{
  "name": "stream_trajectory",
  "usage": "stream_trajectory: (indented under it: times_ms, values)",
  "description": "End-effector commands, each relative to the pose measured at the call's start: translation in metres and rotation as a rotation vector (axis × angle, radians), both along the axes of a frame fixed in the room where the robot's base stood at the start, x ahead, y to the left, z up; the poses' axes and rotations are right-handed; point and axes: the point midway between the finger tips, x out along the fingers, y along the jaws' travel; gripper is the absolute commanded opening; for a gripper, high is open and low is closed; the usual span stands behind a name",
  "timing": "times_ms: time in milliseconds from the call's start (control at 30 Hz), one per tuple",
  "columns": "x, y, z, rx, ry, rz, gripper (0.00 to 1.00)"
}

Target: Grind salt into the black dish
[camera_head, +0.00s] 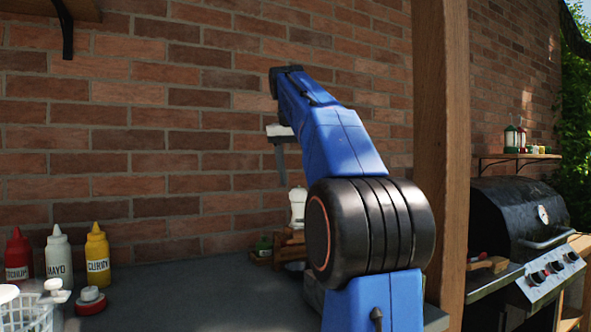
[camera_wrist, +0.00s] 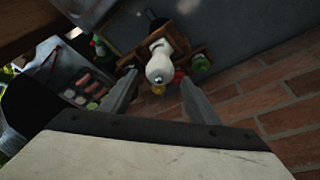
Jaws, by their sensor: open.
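A white grinder (camera_head: 298,207) stands upright at a wooden caddy (camera_head: 288,246) on the counter near the brick wall. In the wrist view the white grinder (camera_wrist: 160,68) shows between and beyond the fingers, with the wooden caddy (camera_wrist: 120,42) around its far end. My gripper (camera_head: 281,165) is open and empty, above and slightly left of the grinder in the head view. Its two fingers (camera_wrist: 158,82) are spread in the wrist view. I cannot make out the black dish for certain; my arm hides part of the counter.
Ketchup (camera_head: 18,256), mayo (camera_head: 58,254) and yellow curry (camera_head: 97,254) bottles stand at the left. A red-and-white container (camera_head: 91,300) and a white basket (camera_head: 30,312) are in front. A wooden post (camera_head: 440,150) rises right of my arm, with a grill (camera_head: 515,225) beyond. The middle counter is clear.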

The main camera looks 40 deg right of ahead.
Motion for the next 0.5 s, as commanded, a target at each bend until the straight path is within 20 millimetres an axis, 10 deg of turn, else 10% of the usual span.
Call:
stream_trajectory:
  times_ms: [500]
  values:
    - [0.005, -0.008, -0.032, 0.001, 0.001, 0.0, 0.55]
